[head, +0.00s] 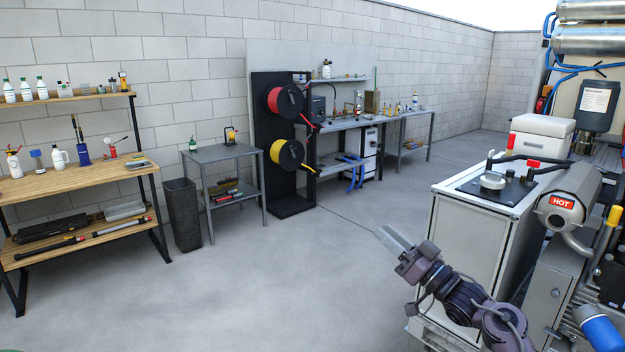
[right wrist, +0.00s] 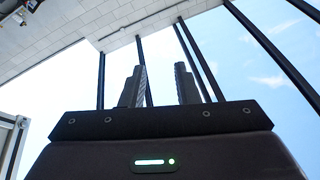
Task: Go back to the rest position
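My right gripper (head: 392,238) is in the lower middle of the head view, in front of the white cabinet (head: 468,240) and over the grey floor. Its arm comes in from the bottom right. In the right wrist view, the two fingers of the right gripper (right wrist: 160,80) stand apart with nothing between them, so it is open and empty. Behind them are only wall, sky and dark posts. My left gripper is not in view. Large silver tubes (head: 592,42) lie at the top right of the head view.
A grey housing with a HOT label (head: 569,195) and a blue cylinder (head: 600,328) are at the right. A wooden bench (head: 75,182), a black bin (head: 183,215), a grey table (head: 222,153) and a hose reel stand (head: 268,130) line the wall. The middle floor is clear.

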